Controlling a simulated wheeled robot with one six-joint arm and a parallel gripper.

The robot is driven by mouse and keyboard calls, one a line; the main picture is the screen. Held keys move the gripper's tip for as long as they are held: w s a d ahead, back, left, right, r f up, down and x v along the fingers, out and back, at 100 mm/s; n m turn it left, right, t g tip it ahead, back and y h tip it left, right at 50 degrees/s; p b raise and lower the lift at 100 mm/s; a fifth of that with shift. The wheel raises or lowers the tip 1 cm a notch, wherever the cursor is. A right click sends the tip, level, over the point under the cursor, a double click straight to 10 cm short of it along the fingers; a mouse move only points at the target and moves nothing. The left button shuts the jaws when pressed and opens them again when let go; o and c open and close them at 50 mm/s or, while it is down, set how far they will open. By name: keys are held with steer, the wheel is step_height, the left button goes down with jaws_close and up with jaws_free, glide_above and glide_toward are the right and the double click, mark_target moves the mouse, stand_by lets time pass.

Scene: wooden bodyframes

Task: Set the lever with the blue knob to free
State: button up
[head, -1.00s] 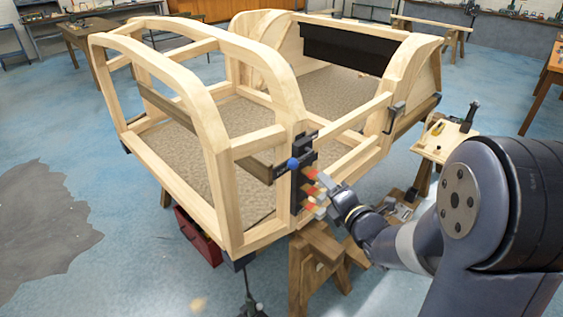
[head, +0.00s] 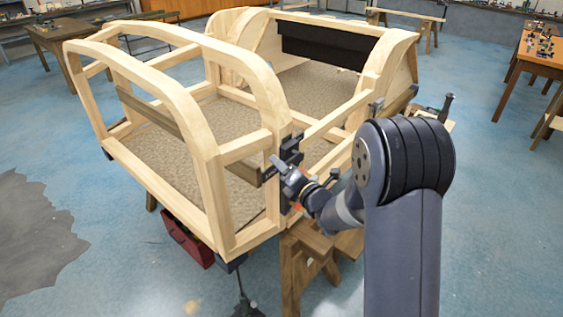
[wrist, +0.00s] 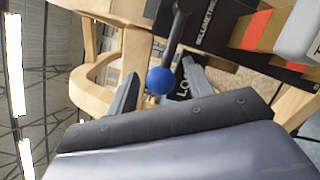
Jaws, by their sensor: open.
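The blue knob (wrist: 159,80) sits on the end of a dark lever (wrist: 178,28) in the wrist view. My gripper (wrist: 160,72) is open, with one finger on each side of the knob; I cannot tell whether either finger touches it. A black plate with white lettering (wrist: 207,38) lies behind the lever, and a label starting "LO" shows partly beside the knob. In the head view my gripper (head: 279,166) is at the black latch plate (head: 291,148) on the frame's corner post. The knob is hidden there by my gripper.
The wooden body frame (head: 203,120) stands on a wooden trestle (head: 303,262). A red-orange piece (wrist: 257,28) shows close to the plate at the wrist view's upper right. A red toolbox (head: 186,238) is under the frame.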

steer(key=shift+w+a, duration=0.25)
steer(key=shift+w, duration=0.15)
jaws_close()
stand_by(0.4)
